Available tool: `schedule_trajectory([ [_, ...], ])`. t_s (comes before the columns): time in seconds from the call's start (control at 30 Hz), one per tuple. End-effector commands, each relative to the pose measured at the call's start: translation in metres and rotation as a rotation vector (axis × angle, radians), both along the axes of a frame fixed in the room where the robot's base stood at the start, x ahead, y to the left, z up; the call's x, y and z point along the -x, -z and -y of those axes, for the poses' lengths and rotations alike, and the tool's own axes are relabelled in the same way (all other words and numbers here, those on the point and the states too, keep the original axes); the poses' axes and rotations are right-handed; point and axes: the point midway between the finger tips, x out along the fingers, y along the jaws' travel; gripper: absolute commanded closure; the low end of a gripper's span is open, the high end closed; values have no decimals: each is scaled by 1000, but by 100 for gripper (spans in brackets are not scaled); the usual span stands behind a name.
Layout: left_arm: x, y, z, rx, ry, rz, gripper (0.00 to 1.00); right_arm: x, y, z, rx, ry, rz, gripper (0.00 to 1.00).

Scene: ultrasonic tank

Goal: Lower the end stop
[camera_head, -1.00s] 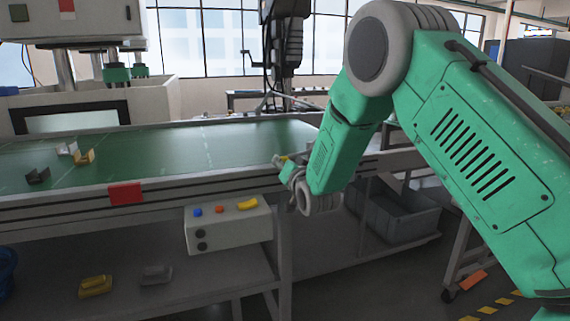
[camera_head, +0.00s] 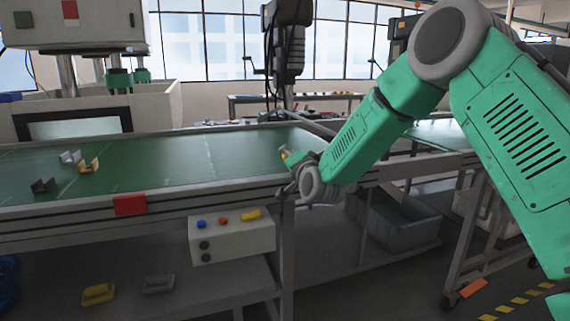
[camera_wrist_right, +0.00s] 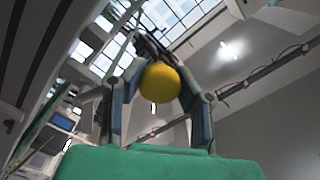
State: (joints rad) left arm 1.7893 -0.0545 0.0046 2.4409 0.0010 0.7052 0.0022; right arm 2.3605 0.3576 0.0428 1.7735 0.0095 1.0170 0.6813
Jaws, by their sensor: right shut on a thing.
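My right gripper (camera_head: 288,164) is at the near right end of the green conveyor belt, at its edge rail. In the right wrist view my right gripper (camera_wrist_right: 158,72) has a finger on each side of a round yellow knob (camera_wrist_right: 160,84) and is shut on it. A small bit of the yellow knob (camera_head: 284,154) shows at the fingertips in the head view. The end stop itself is not clearly visible; the gripper and forearm cover that corner, and I cannot tell its height. My left gripper is not in view.
The conveyor belt (camera_head: 165,158) carries a few small brackets (camera_head: 88,166) at the left. A red plate (camera_head: 130,205) sits on its front rail. A control box (camera_head: 232,234) with buttons hangs below. A grey bin (camera_head: 395,222) stands under the frame at right.

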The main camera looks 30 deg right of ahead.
Motion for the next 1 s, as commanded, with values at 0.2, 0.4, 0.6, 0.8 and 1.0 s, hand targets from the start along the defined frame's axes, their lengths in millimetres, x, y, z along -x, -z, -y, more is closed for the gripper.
schedule_trajectory([
  [0.2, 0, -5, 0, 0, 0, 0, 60, 3, -22, 13, -204, 6, 50, 100],
  [0.4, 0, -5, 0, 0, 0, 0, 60, 5, -34, 23, -366, 5, 85, 100],
  [0.6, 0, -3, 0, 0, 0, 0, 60, 8, -42, 32, -490, 4, 111, 100],
  [0.8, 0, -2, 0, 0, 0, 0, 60, 9, -46, 38, -565, 3, 126, 100],
  [1.0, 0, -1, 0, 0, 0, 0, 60, 10, -48, 41, -601, 4, 131, 100],
])
